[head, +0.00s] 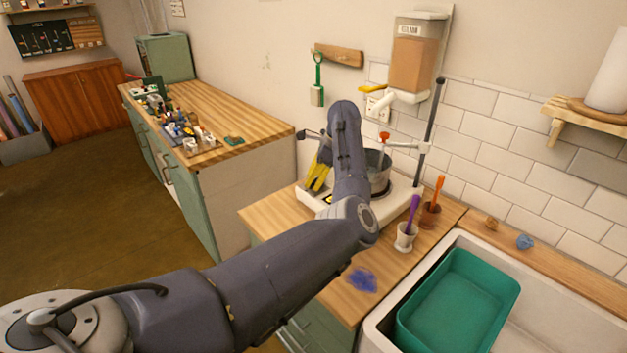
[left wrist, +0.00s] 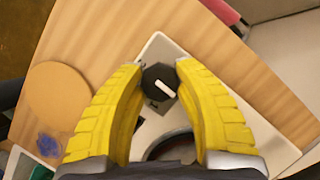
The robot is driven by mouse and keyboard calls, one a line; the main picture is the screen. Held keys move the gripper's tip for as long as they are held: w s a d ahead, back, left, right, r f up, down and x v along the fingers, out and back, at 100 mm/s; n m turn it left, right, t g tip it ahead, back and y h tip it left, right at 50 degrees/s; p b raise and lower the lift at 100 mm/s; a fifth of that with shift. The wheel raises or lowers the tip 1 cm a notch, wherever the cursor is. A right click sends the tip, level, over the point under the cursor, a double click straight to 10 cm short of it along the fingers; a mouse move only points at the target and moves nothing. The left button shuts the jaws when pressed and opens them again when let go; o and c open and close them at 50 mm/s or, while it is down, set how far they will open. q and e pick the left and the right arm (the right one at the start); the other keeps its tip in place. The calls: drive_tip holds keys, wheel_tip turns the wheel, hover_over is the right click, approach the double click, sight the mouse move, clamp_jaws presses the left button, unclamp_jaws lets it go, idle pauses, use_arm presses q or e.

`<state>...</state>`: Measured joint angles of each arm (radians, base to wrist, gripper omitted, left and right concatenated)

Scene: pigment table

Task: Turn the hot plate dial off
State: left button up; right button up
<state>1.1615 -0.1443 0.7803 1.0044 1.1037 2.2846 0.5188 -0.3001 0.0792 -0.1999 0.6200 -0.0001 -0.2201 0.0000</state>
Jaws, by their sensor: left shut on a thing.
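The hot plate (head: 385,212) is a white slab unit on the wooden counter, with a grey pot (head: 379,172) on it. In the left wrist view the hot plate's white top (left wrist: 152,125) shows between my fingers. Its dial (left wrist: 160,82) is dark with a white pointer mark that lies slanted. My left gripper (left wrist: 160,75) has yellow fingers and is shut on the dial, one fingertip on each side. In the head view my left gripper (head: 319,172) is at the hot plate's left end, and my arm hides the dial there. My right gripper is in neither view.
A cup with a purple-handled tool (head: 405,238) and a brown cup (head: 430,214) stand right of the hot plate. A stand rod (head: 432,120) rises behind. A blue pigment smear (head: 362,280) lies on the counter front. The sink holds a green tub (head: 460,305).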

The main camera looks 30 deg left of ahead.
use_arm(q)
drive_tip(key=shift+f+n, duration=0.15)
drive_tip(key=shift+n, duration=0.25)
drive_tip(key=o, duration=1.3)
drive_tip(key=shift+c, duration=0.2)
drive_tip(key=v, duration=1.2)
drive_tip(key=shift+a, duration=0.2)
drive_tip(key=shift+w, duration=0.1)
